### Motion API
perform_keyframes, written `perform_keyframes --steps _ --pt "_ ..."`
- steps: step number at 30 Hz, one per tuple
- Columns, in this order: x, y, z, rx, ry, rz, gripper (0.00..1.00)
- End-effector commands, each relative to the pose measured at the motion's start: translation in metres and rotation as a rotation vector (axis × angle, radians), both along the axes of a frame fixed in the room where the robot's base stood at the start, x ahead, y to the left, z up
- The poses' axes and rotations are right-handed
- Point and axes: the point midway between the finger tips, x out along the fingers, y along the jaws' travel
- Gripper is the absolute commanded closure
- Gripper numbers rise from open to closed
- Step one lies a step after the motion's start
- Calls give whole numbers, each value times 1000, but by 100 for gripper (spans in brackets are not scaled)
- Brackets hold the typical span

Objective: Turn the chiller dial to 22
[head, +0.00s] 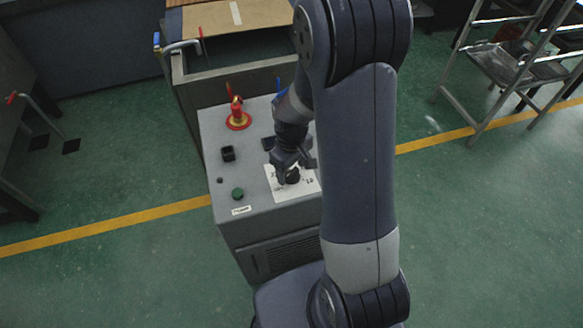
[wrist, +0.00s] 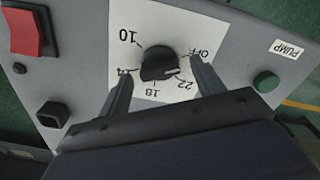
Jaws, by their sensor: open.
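The black chiller dial (wrist: 156,62) sits on a white plate (wrist: 185,25) marked 10, 14, 18, 22 and OFF. In the wrist view its white pointer mark lies between 22 and OFF, nearer to 22. My gripper (wrist: 160,68) is open, with one finger on each side of the dial. I cannot tell whether the fingers touch it. In the head view my gripper (head: 290,170) is low over the white plate (head: 281,193) and largely hides the dial.
A green button (wrist: 266,80) is beside the PUMP label (wrist: 290,48). A red switch (wrist: 24,32) and a black square knob (wrist: 53,114) are on the panel. A red and yellow fitting (head: 238,118) rises from the cabinet top (head: 210,130). A metal step stand (head: 500,65) is at right.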

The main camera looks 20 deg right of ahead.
Motion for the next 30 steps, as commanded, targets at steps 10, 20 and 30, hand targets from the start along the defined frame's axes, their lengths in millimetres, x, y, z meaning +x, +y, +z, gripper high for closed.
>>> perform_keyframes --steps 10,20,30 --pt "0 0 -4 0 -1 0 36" --pt "0 0 -4 0 -1 0 63" --pt "0 0 -4 0 -1 -2 81"
